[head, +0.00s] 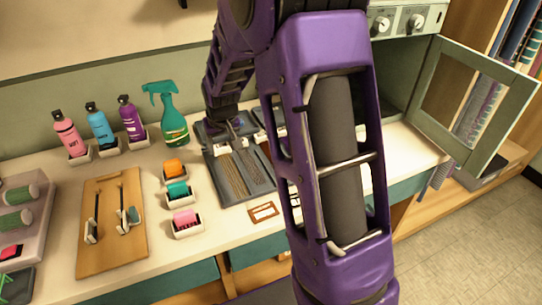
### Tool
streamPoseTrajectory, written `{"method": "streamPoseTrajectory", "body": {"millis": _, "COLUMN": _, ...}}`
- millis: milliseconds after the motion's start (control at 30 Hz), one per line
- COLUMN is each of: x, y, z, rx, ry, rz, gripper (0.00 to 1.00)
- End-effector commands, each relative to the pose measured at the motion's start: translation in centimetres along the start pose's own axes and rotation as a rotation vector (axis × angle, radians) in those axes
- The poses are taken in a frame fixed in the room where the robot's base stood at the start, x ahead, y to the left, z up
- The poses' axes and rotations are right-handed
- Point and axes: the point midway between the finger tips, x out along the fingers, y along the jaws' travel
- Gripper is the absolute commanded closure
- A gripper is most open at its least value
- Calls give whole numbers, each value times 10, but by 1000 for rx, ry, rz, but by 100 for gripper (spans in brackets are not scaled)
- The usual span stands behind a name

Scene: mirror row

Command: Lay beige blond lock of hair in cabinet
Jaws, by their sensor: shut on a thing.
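A grey compartment tray (213,182) lies on the white counter, partly behind my arm. Locks of hair (231,176) lie in its slots, one brownish and one greyer; a beige blond one is hard to tell apart at this size. My gripper (234,126) is low at the back of the tray, small and partly hidden by its own links. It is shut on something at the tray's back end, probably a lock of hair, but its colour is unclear. The grey-green cabinet (408,22) stands at the back right, with its glass door (431,95) swung open.
Pink, blue and purple bottles (101,126) and a green spray bottle (170,115) stand left of the tray. Several small coloured items in white holders (186,223) and a wooden board (110,250) are nearer. The open door juts over the counter's right end.

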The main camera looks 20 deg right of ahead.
Motion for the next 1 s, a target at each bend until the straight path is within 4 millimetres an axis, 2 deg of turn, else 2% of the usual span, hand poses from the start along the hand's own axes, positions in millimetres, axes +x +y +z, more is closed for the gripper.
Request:
{"method": "streamPoseTrajectory", "body": {"millis": 33, "x": -4, "y": 0, "z": -17, "rx": 0, "ry": 3, "rz": 0, "gripper": 96}}
{"method": "streamPoseTrajectory", "body": {"millis": 200, "x": -10, "y": 0, "z": -56, "rx": 1, "ry": 2, "rz": 0, "gripper": 96}}
{"method": "streamPoseTrajectory", "body": {"millis": 367, "x": -14, "y": 1, "z": -75, "rx": 2, "ry": 1, "rz": 0, "gripper": 96}}
{"method": "streamPoseTrajectory", "body": {"millis": 467, "x": -6, "y": 1, "z": -76, "rx": 2, "ry": -2, "rz": 0, "gripper": 96}}
{"method": "streamPoseTrajectory", "body": {"millis": 700, "x": 33, "y": 1, "z": -59, "rx": 2, "ry": -3, "rz": 0, "gripper": 96}}
{"method": "streamPoseTrajectory", "body": {"millis": 1000, "x": 59, "y": 1, "z": -48, "rx": 3, "ry": -3, "rz": 0, "gripper": 96}}
